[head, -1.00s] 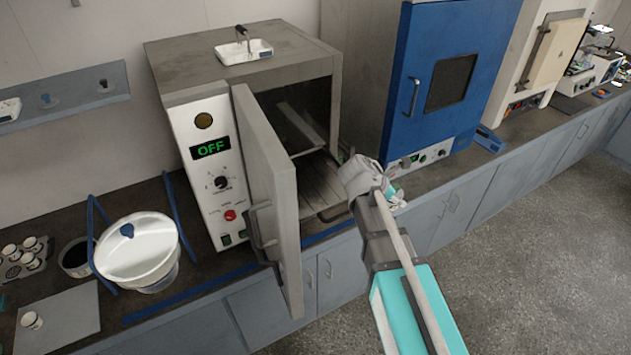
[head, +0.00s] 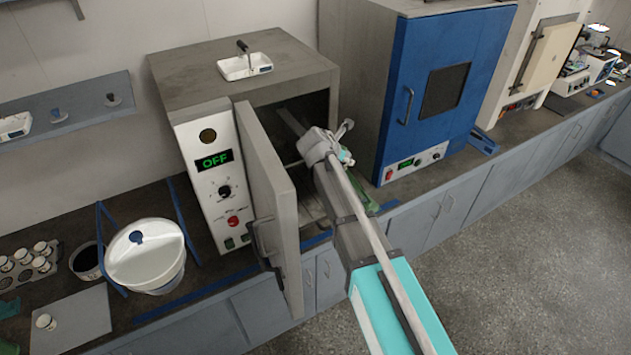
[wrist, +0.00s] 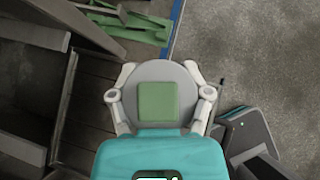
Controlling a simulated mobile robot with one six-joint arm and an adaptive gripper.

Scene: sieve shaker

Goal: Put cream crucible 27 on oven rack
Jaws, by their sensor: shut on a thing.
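My gripper (head: 345,142) is in front of the open mouth of the grey oven (head: 270,85), at its right side. It also shows in the wrist view (wrist: 160,93), with a finger at each side of a round grey body. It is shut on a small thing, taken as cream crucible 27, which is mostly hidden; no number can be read. The oven rack (head: 309,192) shows partly between the open door and my arm. Dark slatted parts of the oven show at the left of the wrist view.
The oven door (head: 268,200) stands open on the left, close to my arm. A blue oven (head: 440,90) stands at the right.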

